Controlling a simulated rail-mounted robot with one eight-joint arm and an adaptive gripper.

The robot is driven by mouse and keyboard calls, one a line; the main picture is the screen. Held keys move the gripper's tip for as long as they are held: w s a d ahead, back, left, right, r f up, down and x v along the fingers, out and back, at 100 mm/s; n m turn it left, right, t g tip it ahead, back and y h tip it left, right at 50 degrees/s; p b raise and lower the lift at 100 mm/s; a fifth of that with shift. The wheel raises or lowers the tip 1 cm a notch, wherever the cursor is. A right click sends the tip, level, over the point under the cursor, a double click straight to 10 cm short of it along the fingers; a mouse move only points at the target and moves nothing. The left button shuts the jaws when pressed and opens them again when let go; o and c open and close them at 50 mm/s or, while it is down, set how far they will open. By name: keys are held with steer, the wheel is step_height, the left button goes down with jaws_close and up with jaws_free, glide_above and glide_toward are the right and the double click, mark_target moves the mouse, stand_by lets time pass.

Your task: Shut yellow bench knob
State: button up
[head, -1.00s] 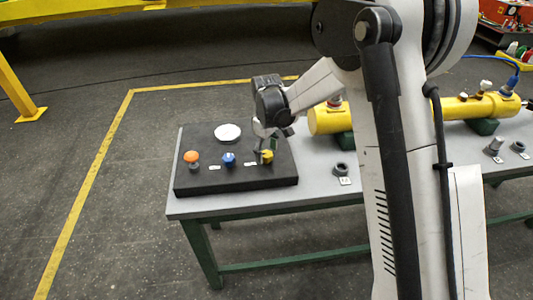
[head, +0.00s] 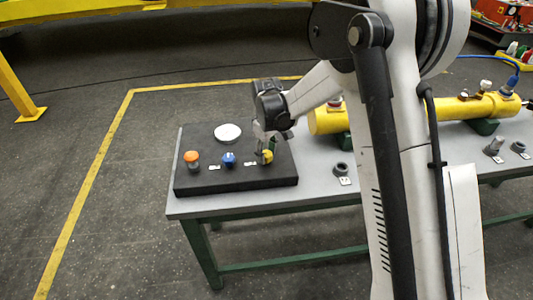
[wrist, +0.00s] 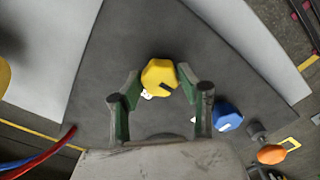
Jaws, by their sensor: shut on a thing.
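The yellow knob (head: 267,156) stands at the right end of the row on the black panel (head: 235,183). My gripper (head: 263,146) is down at the knob. In the wrist view my gripper (wrist: 158,78) has its green-padded fingers on either side of the knob, shut on it. The knob's lower part is hidden.
A blue knob (head: 229,160) and an orange knob (head: 191,158) stand to the left on the panel, with a white disc (head: 228,133) behind. Yellow cylinders (head: 326,120) lie on the grey bench (head: 320,193) to the right. The floor left of the bench is clear.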

steer(key=shift+f+m, duration=0.1)
steer(key=shift+m, duration=0.2)
steer(key=m+b, duration=0.2)
steer(key=m, duration=0.1)
steer(key=shift+b, duration=0.35)
steer(key=m+b, duration=0.2)
steer(key=m, duration=0.3)
steer(key=shift+b, duration=0.35)
steer(key=m+b, duration=0.1)
steer(key=m, duration=0.3)
steer(key=shift+m, duration=0.4)
steer(key=m+b, duration=0.1)
steer(key=m, duration=0.3)
steer(key=shift+m+b, duration=0.3)
steer(key=o, duration=1.2)
steer(key=shift+c, duration=0.2)
steer(key=shift+r, duration=0.25)
